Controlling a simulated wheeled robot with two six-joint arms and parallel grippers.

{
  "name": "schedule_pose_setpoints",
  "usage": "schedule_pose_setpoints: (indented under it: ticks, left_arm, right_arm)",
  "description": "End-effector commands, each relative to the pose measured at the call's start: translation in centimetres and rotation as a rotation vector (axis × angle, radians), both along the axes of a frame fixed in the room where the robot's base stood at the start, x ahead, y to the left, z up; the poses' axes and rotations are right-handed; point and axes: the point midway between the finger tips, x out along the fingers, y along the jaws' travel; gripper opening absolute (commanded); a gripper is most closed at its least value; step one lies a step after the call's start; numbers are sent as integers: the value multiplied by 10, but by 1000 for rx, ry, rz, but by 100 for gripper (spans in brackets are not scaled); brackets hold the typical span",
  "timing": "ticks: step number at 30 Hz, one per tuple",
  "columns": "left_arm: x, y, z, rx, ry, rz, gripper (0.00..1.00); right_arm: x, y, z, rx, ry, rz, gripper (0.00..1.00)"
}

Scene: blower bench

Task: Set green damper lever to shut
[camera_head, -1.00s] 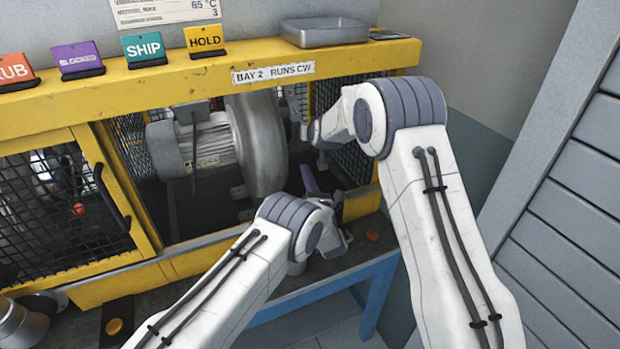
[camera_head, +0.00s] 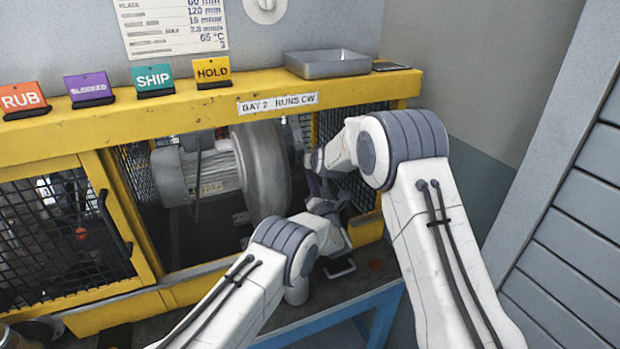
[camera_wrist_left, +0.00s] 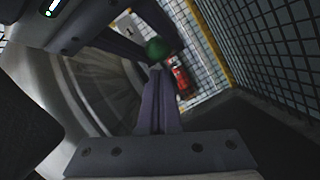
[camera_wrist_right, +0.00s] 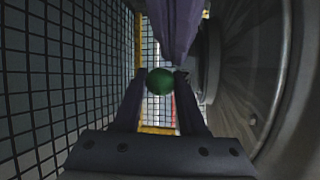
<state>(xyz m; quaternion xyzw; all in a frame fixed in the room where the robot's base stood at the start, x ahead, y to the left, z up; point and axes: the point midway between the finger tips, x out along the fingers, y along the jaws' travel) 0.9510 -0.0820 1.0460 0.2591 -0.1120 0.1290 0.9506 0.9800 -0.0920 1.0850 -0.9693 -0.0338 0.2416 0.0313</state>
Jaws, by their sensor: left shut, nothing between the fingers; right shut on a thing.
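The green damper lever shows only as its round green knob, in the right wrist view (camera_wrist_right: 160,82) and in the left wrist view (camera_wrist_left: 156,48). My right gripper (camera_wrist_right: 160,76) is shut on the knob, one finger on each side. The lever's arm and its setting marks are hidden, so I cannot tell its position. My left gripper (camera_wrist_left: 158,72) is shut and empty, its fingertips close below the knob in its own wrist view. In the head view the left gripper (camera_head: 326,190) is inside the bay opening; the right fingers are hidden behind their arm.
The blower housing (camera_head: 262,165) stands close to the left of both grippers. Wire mesh (camera_wrist_right: 60,75) stands close on the other side. The yellow frame (camera_head: 180,107) crosses above the opening. A metal tray (camera_head: 328,65) sits on top of it. A red thing (camera_wrist_left: 181,78) shows beyond the knob.

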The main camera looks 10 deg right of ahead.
Motion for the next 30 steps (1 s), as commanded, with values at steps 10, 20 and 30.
schedule_pose_setpoints:
  ticks: [10,20,30]
  left_arm:
    - [-1,-6,21,-1,-9,-4,0]
    - [-1,-6,21,-1,-8,-3,0]
    - [-1,-5,18,0,-2,0,0]
  right_arm:
    - [1,-1,2,0,-6,-3,0]
    - [0,0,0,1,0,0,70]
    - [-17,-1,10,-1,1,1,70]
